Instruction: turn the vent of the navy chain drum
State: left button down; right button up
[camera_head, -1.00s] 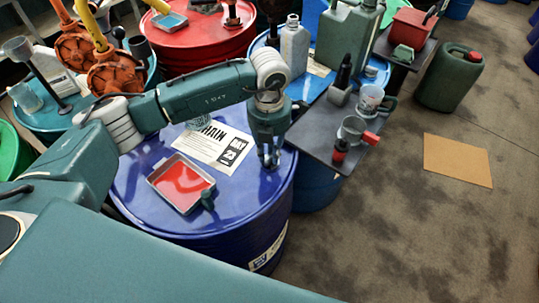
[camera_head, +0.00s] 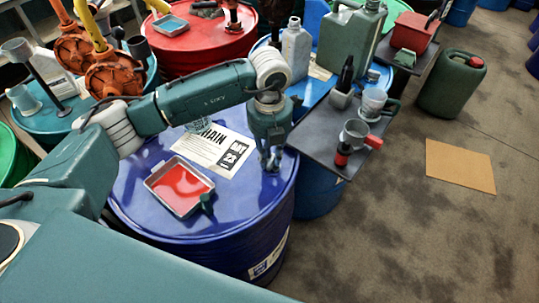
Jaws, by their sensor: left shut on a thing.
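The navy chain drum (camera_head: 225,236) stands upright in the lower middle of the head view, with a white label sheet (camera_head: 213,150) reading "HAIN" on its lid. My left gripper (camera_head: 271,163) points down at the lid's right side, near the rim. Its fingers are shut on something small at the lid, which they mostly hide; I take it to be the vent. My right gripper is not in view.
A grey tray of red liquid (camera_head: 180,186) sits on the lid, left of the gripper. A dark shelf (camera_head: 310,141) with cups and a funnel is close on the right. A red drum (camera_head: 203,52) stands behind. Cardboard (camera_head: 460,166) lies on the floor.

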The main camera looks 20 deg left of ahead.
aim_at(270, 158)
pick_arm(q)
jog(key=shift+w+r, duration=0.2)
jog(key=shift+w, duration=0.05)
jog(key=c, duration=1.5)
grip_release()
jog(key=shift+c, duration=0.2)
jog(key=shift+s+f, duration=0.1)
notch_tip(270, 158, up, 12)
